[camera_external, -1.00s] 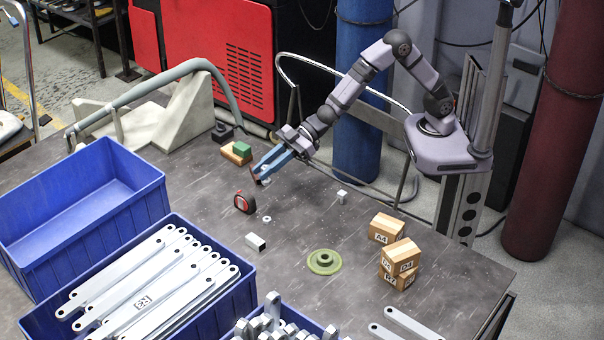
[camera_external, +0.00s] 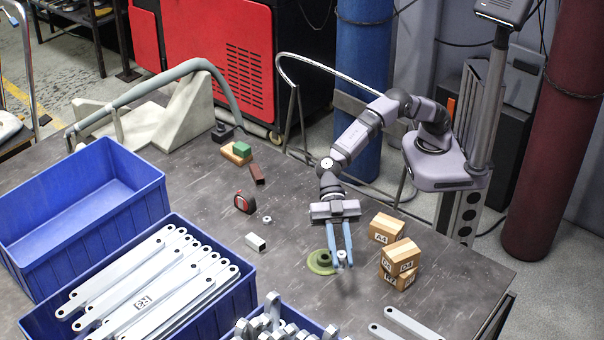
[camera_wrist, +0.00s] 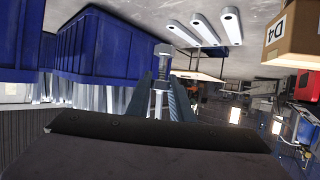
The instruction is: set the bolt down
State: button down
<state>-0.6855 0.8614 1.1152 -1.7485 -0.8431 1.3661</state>
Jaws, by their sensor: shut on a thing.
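My gripper (camera_external: 341,265) points down in the outside view, at the right edge of a green round disc (camera_external: 321,263). It is shut on a small grey bolt (camera_external: 342,256), which shows between the blue fingertips. In the wrist view the bolt (camera_wrist: 162,58) stands out beyond the fingers of my gripper (camera_wrist: 160,90), its wider head at the far end. The fingertips seem a little above the table; the exact height is hard to judge. Part of the disc is hidden behind the fingers.
Labelled wooden blocks (camera_external: 386,228) stand close on the right. A metal block (camera_external: 256,242), a washer-like ring (camera_external: 267,219) and a tape measure (camera_external: 244,202) lie to the left. Blue bins (camera_external: 90,215) fill the left and front. Flat bars (camera_external: 410,324) lie at front right. The right table is partly clear.

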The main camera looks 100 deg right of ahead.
jog(key=shift+n+g, duration=0.6)
jog(key=shift+g, duration=0.1)
jog(key=shift+s+a+f+b, duration=0.5)
jog(key=shift+s+a+f, duration=0.1)
jog(key=shift+f, duration=1.3)
jog(key=shift+s+a+f+b, duration=0.5)
jog(key=shift+s+f+b, duration=0.05)
jog(key=shift+f, duration=1.4)
jog(key=shift+s+a+f+b, duration=0.5)
jog(key=shift+s+a+f, duration=0.1)
jog(key=shift+f, duration=1.3)
jog(key=c, duration=1.6)
grip_release()
jog(key=shift+f, duration=0.15)
jog(key=shift+o, duration=0.2)
jog(key=shift+w+d+r, duration=0.1)
jog(key=shift+d+r, duration=0.3)
jog(key=shift+d, duration=0.1)
jog(key=v, duration=1.1)
jog(key=shift+p, duration=0.4)
